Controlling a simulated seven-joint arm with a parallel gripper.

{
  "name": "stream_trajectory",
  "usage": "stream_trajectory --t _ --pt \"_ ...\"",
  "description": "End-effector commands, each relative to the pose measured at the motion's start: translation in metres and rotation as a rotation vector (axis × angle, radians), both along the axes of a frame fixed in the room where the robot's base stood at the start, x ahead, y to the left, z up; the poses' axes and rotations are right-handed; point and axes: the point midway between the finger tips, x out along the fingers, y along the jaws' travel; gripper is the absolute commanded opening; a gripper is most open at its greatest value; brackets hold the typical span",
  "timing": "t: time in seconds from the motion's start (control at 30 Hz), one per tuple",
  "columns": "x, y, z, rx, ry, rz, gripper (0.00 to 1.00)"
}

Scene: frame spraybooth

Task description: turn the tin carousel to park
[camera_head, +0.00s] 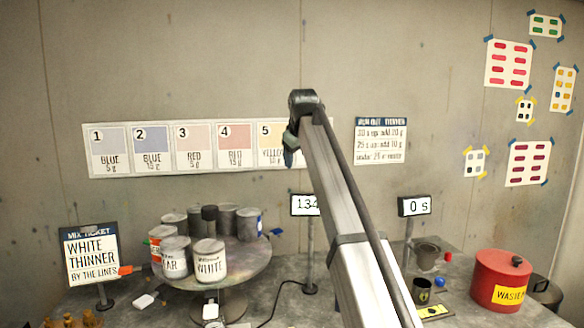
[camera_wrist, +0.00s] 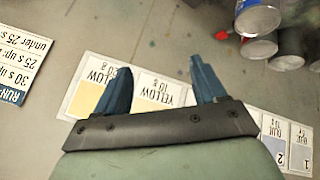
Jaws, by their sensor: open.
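The tin carousel (camera_head: 232,277) is a round grey turntable on a short pedestal at the lower left in the head view. Several paint tins stand on it, including one marked WHITE (camera_head: 210,261) and one whose label ends in AR (camera_head: 176,257) at the front. Some tins (camera_wrist: 262,18) also show at the upper right in the wrist view. My gripper (camera_wrist: 158,80) is open and empty in the wrist view, its two blue fingers apart before the wall cards. In the head view it is raised above the bench, clear of the carousel. No park mark can be made out.
A mix ticket sign (camera_head: 91,255) stands left of the carousel. Two displays, reading 134 (camera_head: 305,205) and 0 s (camera_head: 414,206), stand on posts to the right. A red waste can (camera_head: 501,280) is at the far right. Numbered colour cards (camera_head: 192,149) hang on the wall.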

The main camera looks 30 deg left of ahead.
Motion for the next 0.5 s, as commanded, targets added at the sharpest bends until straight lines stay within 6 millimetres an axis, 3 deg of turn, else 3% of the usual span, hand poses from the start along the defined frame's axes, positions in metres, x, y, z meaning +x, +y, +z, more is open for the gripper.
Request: stream_trajectory --t 0.27,0.37,0.5 --pt "-0.008 0.005 -0.004 -0.002 0.002 0.009 0.43" --pt "-0.019 0.0 -0.013 -0.003 0.003 0.014 0.34" --pt "-0.053 -0.02 -0.041 0.001 0.012 0.028 0.2"
